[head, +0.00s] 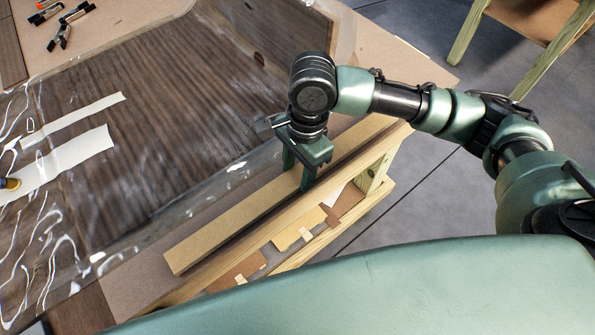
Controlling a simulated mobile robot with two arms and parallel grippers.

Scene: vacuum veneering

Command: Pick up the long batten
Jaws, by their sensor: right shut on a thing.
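The long batten (225,229) is a light tan wooden bar along the near edge of the table. It runs from the lower left up to the right, beside the clear bagged panel. My right gripper (302,182) comes down over the batten around its middle, with its green fingers on either side, shut on it. The fingers and wrist hide a short part of the batten. I cannot tell whether the batten is lifted off the table. My left gripper is not in view.
A dark wood-grain veneer panel (150,150) under clear film fills the left, with pale tape strips (75,155) on it. Spring clamps (62,28) lie at the top left. A lower shelf (300,237) holds small pieces. A wooden stand (530,22) is at the top right, with open floor below.

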